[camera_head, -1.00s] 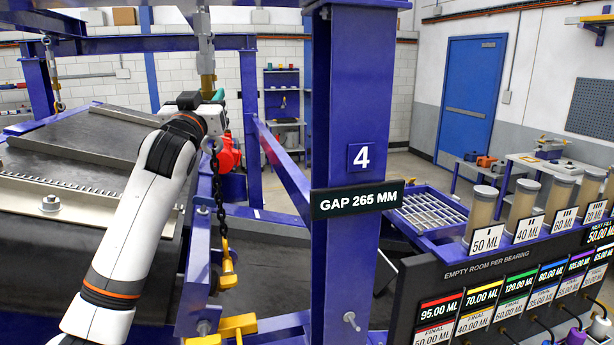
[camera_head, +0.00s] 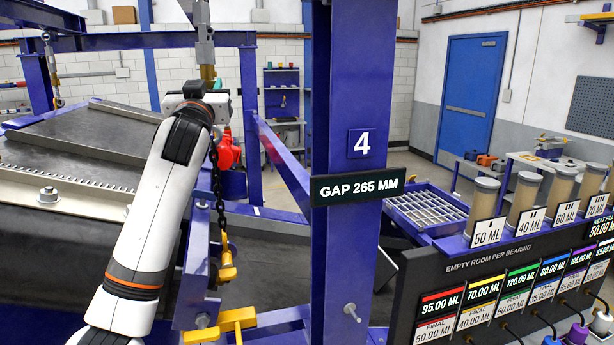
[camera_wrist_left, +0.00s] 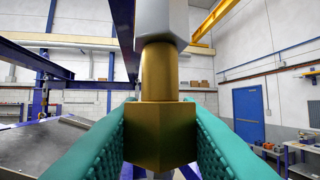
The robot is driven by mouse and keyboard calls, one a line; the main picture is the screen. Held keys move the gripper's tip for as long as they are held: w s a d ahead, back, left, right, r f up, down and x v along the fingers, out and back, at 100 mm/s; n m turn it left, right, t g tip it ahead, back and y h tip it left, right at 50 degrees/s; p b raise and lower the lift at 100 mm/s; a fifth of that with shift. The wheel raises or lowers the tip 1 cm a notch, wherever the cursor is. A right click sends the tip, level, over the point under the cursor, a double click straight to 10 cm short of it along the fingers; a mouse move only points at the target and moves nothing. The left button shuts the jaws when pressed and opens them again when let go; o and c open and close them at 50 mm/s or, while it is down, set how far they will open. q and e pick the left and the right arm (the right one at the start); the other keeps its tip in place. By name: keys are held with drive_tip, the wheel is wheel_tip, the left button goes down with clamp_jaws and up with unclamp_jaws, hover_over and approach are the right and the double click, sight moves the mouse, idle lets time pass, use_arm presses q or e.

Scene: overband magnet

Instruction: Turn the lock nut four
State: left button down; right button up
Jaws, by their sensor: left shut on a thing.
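The brass lock nut (camera_wrist_left: 160,138) is a hexagon at the lower end of a brass sleeve (camera_wrist_left: 160,72), below a grey hexagonal body (camera_wrist_left: 161,18), in the left wrist view. My left gripper (camera_wrist_left: 160,125) is shut on the nut, with a green ribbed finger against each side. In the head view my left arm rises to the hanging grey and brass rod (camera_head: 206,52), left of the blue post marked 4 (camera_head: 364,142). The fingers and nut are mostly hidden there by my wrist. My right gripper is not in view.
A dark chain (camera_head: 220,190) with a yellow hook hangs just right of my left arm. The blue post carries a sign (camera_head: 357,190) reading GAP 265 MM. A dark sloping plate (camera_head: 60,150) lies left; a board (camera_head: 510,290) of volume labels stands right.

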use_arm(q)
drive_tip(key=shift+n+y+b, duration=0.35)
drive_tip(key=shift+n+y, duration=0.25)
drive_tip(key=shift+y, duration=0.5)
